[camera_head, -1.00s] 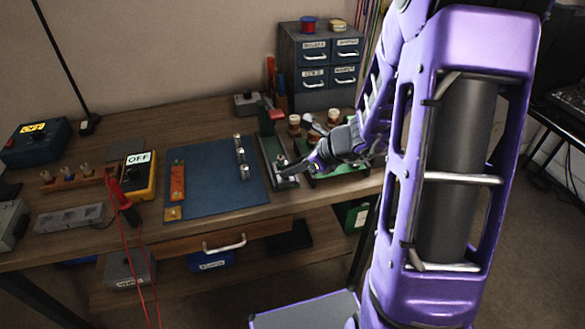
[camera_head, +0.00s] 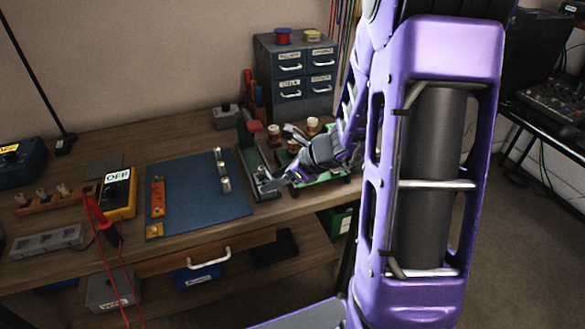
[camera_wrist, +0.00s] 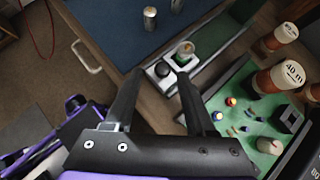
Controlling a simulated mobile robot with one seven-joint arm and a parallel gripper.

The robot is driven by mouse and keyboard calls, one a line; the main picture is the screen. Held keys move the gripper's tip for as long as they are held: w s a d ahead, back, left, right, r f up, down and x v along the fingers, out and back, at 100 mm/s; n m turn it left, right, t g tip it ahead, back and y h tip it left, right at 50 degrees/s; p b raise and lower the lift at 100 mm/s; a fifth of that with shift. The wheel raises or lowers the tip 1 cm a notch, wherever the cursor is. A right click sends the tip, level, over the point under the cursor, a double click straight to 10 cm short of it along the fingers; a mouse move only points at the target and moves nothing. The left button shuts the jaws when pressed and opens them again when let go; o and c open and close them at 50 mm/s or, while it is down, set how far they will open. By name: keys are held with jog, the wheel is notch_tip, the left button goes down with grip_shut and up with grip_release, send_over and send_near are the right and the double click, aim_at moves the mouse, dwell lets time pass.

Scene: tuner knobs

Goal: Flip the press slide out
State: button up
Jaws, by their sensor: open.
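The press (camera_head: 250,132) is a green upright with a red top part, at the back of a long grey base on the bench. Its slide (camera_head: 266,188) is at the near end of that base, beside the blue mat. In the wrist view the slide (camera_wrist: 182,64) is a pale metal plate with a black ball knob (camera_wrist: 162,69) and a round piece (camera_wrist: 186,50) standing in a square seat. My gripper (camera_wrist: 157,80) is open and empty, its fingertips just short of the knob and on either side of it. In the head view my gripper (camera_head: 272,184) is partly hidden by my wrist.
A blue mat (camera_head: 190,200) with several metal cylinders (camera_head: 224,184) lies left of the press. A green board (camera_wrist: 240,118) with small parts and brown-labelled jars (camera_wrist: 280,78) stands close on the right. A drawer cabinet (camera_head: 295,75) is behind.

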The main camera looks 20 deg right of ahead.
jog(key=p+v, duration=0.4)
jog(key=v, duration=1.3)
